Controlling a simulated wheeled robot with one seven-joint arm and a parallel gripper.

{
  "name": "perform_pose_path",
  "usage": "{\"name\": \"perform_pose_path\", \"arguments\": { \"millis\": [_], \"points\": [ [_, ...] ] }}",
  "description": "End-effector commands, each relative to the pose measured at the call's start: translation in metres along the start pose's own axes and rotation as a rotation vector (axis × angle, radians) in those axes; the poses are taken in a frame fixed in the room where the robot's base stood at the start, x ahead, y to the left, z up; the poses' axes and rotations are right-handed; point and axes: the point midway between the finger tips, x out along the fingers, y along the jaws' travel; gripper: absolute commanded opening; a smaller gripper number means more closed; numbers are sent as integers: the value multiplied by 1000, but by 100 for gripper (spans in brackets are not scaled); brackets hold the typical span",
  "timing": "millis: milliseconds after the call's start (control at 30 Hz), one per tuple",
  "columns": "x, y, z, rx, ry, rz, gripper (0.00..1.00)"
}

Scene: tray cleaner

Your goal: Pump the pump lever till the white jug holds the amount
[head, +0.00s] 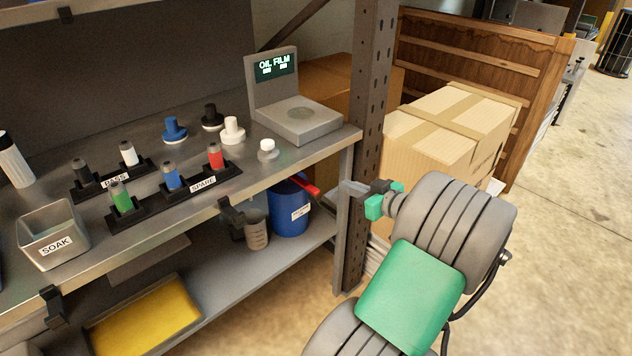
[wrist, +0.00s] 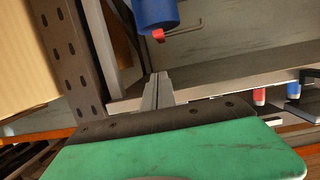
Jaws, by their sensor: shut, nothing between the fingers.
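The blue drum (head: 290,218) stands on the lower shelf at the right end of the bench, with a white label. Its red pump lever (head: 307,187) sticks out from the top toward the right. In the wrist view, the shut fingers (wrist: 159,76) point toward the blue drum (wrist: 155,12) and the lever's red end (wrist: 158,35).
A perforated shelf post (head: 363,130) stands close beside my gripper. The upper shelf, with a scale reading "OIL FILM" (head: 297,115), lies above the drum. A yellow tray (head: 145,318) is on the lower shelf at left. Cardboard boxes (head: 450,130) stand behind the arm.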

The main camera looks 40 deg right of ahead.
Motion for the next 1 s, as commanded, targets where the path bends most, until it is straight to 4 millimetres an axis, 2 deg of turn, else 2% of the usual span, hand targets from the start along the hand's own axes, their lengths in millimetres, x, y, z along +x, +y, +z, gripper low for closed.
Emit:
{"name": "perform_pose_path", "arguments": {
  "millis": [133,333,433,567,867,1000],
  "points": [
    [6,-8,-1,-3,-3,-22,0],
    [9,-9,-1,-3,-2,-23,0],
    [17,-9,-1,-4,-2,-23,0],
    [40,-10,0,-4,-2,-24,0],
    [106,-10,0,-4,-1,-23,0],
    [112,-9,25,1,-3,-18,0]
  ]
}}
